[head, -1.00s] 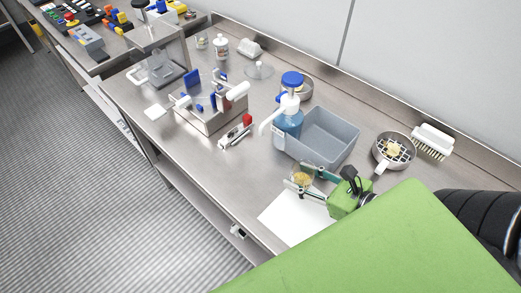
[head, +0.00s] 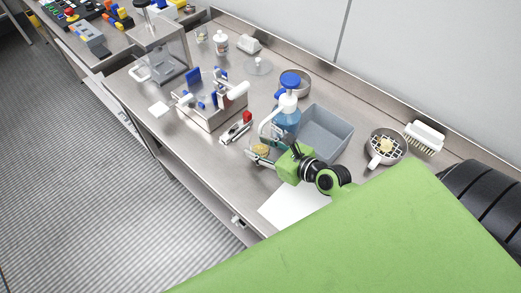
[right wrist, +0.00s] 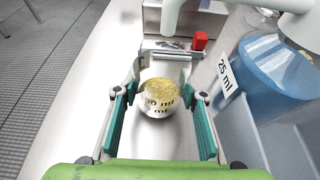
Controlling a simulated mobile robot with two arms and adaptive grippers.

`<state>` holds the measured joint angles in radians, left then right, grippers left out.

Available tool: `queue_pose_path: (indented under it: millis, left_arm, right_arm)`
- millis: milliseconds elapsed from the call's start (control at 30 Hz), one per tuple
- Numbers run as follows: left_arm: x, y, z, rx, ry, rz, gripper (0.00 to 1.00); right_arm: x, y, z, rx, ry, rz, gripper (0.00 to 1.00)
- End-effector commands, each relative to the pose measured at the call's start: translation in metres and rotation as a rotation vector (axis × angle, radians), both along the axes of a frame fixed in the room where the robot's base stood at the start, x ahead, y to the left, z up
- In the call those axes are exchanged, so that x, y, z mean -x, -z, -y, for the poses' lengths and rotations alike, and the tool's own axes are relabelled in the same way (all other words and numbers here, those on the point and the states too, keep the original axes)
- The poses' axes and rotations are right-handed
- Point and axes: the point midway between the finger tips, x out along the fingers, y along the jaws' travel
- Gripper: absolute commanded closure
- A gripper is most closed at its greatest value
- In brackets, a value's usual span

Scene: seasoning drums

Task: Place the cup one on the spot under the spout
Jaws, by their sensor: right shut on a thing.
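A small clear cup (head: 262,148) holding yellow grains is between the fingers of my right gripper (head: 258,154), which is shut on it. In the right wrist view the cup (right wrist: 160,98) looks upright, with partly readable print on its side, between the fingers (right wrist: 162,90). A blue pump bottle (head: 287,120) with a white pump stands just behind the gripper. Its white curved spout (head: 267,121) points down near the cup and shows at the top of the right wrist view (right wrist: 176,14). I cannot tell whether the cup touches the counter. My left gripper is out of view.
A grey bin (head: 329,133) stands right of the bottle. A white sheet (head: 292,207) lies in front. A strainer (head: 385,147) and brush (head: 424,136) are at right.

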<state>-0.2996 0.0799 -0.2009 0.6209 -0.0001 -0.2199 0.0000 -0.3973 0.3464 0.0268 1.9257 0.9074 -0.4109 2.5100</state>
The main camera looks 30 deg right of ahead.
Motion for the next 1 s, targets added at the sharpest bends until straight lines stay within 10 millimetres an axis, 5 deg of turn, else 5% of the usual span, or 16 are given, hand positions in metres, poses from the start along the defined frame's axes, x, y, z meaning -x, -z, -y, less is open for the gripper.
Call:
queue_pose_path:
  millis: [133, 533, 567, 600, 1000]
  left_arm:
    - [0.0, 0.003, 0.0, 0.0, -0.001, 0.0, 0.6]
    - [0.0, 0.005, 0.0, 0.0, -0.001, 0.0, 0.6]
    - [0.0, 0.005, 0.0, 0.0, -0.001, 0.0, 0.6]
    - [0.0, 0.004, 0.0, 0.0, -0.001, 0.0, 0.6]
    - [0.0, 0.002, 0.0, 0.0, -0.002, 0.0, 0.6]
  right_arm:
    - [0.0, 0.019, 0.001, 0.002, -0.001, -0.001, 0.82]
    - [0.0, 0.024, 0.001, 0.001, 0.002, 0.0, 0.82]
    - [0.001, 0.024, 0.001, 0.001, 0.002, 0.0, 0.56]
    - [0.001, 0.023, 0.001, 0.0, 0.001, 0.0, 0.46]
    - [0.0, 0.019, 0.001, 0.001, 0.001, 0.001, 0.45]
